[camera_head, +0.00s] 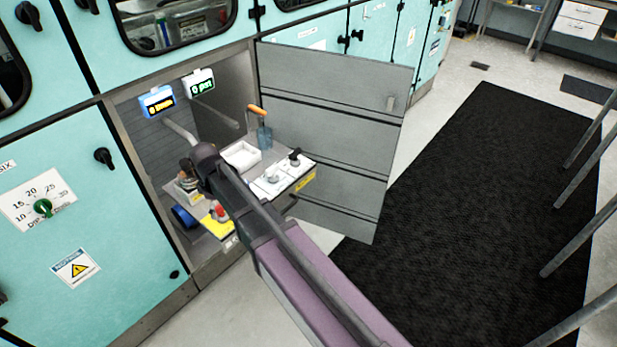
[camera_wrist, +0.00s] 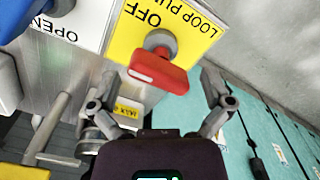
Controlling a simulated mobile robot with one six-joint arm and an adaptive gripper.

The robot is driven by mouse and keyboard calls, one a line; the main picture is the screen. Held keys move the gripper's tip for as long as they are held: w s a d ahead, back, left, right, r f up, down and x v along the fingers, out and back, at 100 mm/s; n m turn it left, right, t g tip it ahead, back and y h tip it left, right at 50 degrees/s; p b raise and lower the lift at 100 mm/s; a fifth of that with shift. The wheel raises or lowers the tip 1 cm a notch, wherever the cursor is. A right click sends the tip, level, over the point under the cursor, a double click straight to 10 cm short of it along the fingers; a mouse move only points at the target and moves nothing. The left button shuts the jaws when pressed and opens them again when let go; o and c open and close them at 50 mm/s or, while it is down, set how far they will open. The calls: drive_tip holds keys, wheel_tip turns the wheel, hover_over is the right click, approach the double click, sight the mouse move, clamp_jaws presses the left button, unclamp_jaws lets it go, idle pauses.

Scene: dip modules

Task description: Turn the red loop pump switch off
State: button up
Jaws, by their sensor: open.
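The red loop pump switch (camera_wrist: 158,72) is a red handle on a round grey hub, on a yellow plate (camera_wrist: 122,46) lettered "OFF" and "LOOP PU", the rest cut off. The handle lies across the picture, below the "OFF" lettering. In the head view the red switch (camera_head: 221,212) sits on the front yellow part of the panel inside the open cabinet. My gripper (camera_wrist: 160,92) is open in the wrist view, with one finger to each side of the red handle. I cannot tell whether either finger touches it. My arm hides part of the panel in the head view.
A white plate (camera_wrist: 85,20) lettered "OPEN" adjoins the yellow plate. A grey cabinet door (camera_head: 335,110) stands open to the right. An orange-handled tool (camera_head: 262,125) and a white tray (camera_head: 241,155) are behind the switches. A black mat (camera_head: 480,200) covers the floor at right.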

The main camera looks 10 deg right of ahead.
sight(219, 205)
drive_tip(key=shift+n, duration=1.1)
drive_tip(key=shift+r+p, duration=0.3)
wheel_tip(219, 205, up, 13)
drive_tip(key=p, duration=1.3)
drive_tip(key=s+d+m, duration=0.3)
drive_tip(key=d+m, duration=0.2)
drive_tip(key=d, duration=0.3)
drive_tip(key=s+d+r+m+p, duration=0.1)
drive_tip(key=s+d+m, duration=0.2)
drive_tip(key=d+m, duration=0.2)
drive_tip(key=s+d+m, duration=0.4)
drive_tip(key=d+m, duration=0.1)
drive_tip(key=d, duration=0.6)
drive_tip(key=shift+d+r, duration=0.2)
drive_tip(key=shift+r, duration=0.05)
